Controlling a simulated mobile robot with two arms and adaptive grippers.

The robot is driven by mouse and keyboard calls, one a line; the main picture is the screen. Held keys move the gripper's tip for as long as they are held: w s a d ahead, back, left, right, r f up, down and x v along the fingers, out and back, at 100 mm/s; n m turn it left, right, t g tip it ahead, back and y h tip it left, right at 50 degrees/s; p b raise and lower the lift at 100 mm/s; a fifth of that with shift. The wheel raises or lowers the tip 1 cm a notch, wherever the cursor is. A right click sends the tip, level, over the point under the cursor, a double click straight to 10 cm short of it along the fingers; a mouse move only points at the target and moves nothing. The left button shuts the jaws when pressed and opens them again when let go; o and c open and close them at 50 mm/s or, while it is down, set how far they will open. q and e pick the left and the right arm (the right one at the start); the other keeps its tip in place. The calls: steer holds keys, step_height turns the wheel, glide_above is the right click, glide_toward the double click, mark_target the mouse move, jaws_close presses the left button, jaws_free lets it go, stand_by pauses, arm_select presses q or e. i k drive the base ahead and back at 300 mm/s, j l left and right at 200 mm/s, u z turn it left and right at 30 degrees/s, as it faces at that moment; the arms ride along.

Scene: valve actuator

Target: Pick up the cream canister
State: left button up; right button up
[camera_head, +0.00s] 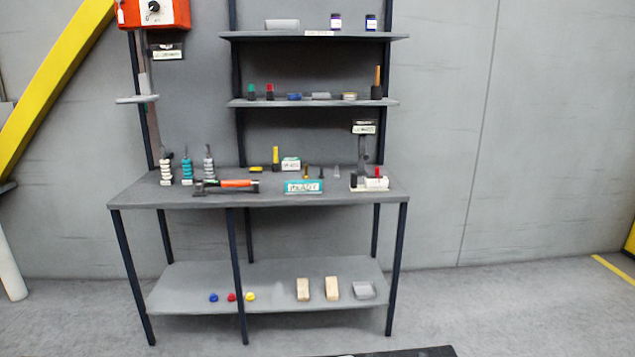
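I cannot tell for certain which thing is the cream canister. A small whitish-cream cylinder (377,183) lies at the right end of the workbench top, beside a dark upright stand and a red piece. A small round pale tin (349,96) sits on the middle shelf. Two cream, block-like pieces, a left one (303,289) and a right one (332,288), stand on the bottom shelf. Neither of my grippers shows in the head view.
The workbench (330,200) holds an orange-handled hammer (226,185), a teal-edged box (304,187) and several ring stacks at left. Two dark jars stand on the top shelf (260,36). A red box (153,12) hangs upper left. Floor right of the bench is clear.

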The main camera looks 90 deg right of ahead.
mark_target(372, 184)
steer(key=z, duration=3.15)
steer(key=i+j, duration=0.25)
steer(key=i, duration=0.2)
steer(key=i+j+z, duration=0.1)
steer(key=i+j, duration=0.15)
steer(key=i, duration=0.25)
steer(key=i+j, duration=0.3)
steer(key=i, duration=0.15)
